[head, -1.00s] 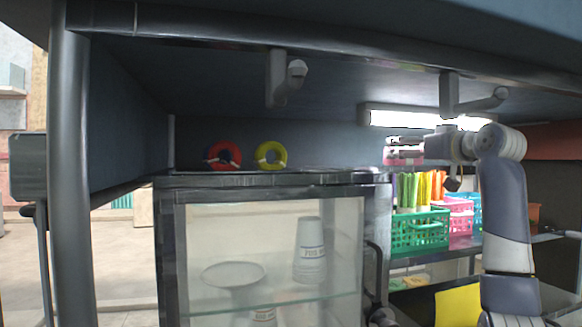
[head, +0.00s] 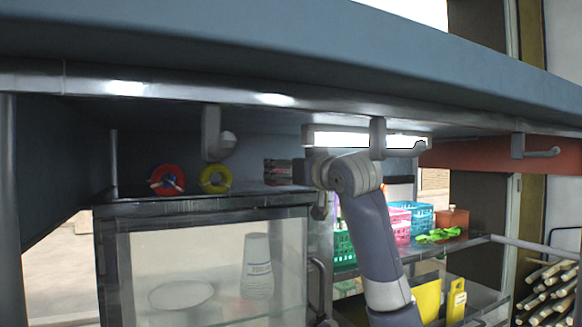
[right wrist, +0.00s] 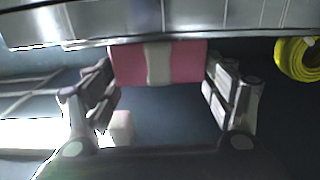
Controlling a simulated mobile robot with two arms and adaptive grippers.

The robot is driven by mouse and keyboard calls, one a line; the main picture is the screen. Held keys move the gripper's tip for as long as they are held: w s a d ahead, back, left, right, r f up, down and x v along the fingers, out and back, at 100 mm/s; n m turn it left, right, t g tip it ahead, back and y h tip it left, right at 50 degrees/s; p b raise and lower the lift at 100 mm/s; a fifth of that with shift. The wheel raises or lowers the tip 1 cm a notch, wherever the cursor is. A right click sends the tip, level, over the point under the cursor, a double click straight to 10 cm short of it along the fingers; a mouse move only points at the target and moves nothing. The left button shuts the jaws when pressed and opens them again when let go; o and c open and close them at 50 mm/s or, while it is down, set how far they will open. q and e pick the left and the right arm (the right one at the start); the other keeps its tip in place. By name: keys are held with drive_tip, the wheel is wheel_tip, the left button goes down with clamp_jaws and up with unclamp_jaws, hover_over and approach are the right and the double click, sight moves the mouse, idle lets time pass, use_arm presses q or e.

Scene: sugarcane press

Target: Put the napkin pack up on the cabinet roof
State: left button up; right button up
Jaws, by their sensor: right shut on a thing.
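The napkin pack (right wrist: 157,63) is pink with a pale band across its middle. In the right wrist view it sits between the two fingers of my right gripper (right wrist: 160,85), which is shut on it. In the head view my right gripper (head: 284,172) is above the right part of the cabinet roof (head: 200,206), and the pack is small and mostly hidden there. I cannot tell whether the pack touches the roof. The glass-fronted cabinet stands at lower left. My left gripper is not in view.
A red ring (head: 168,179) and a yellow ring (head: 215,180) are on the roof, left of my gripper. Hooks (head: 216,135) hang from the beam above. Baskets (head: 418,217) stand on the shelf at right. Cups (head: 257,268) and a plate are inside the cabinet.

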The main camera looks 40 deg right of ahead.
drive_tip(key=shift+w+f, duration=0.1)
drive_tip(key=shift+f, duration=0.3)
drive_tip(key=shift+d, duration=0.15)
drive_tip(key=shift+s+d, duration=0.15)
drive_tip(key=shift+s, duration=0.1)
drive_tip(key=shift+f, duration=0.2)
drive_tip(key=o, duration=0.8)
drive_tip(key=shift+o, duration=1.4)
drive_tip(key=shift+w+a, duration=0.15)
drive_tip(key=shift+a, duration=0.05)
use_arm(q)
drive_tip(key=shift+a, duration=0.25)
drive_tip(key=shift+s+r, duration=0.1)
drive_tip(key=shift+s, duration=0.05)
use_arm(e)
drive_tip(key=shift+d+r, duration=0.1)
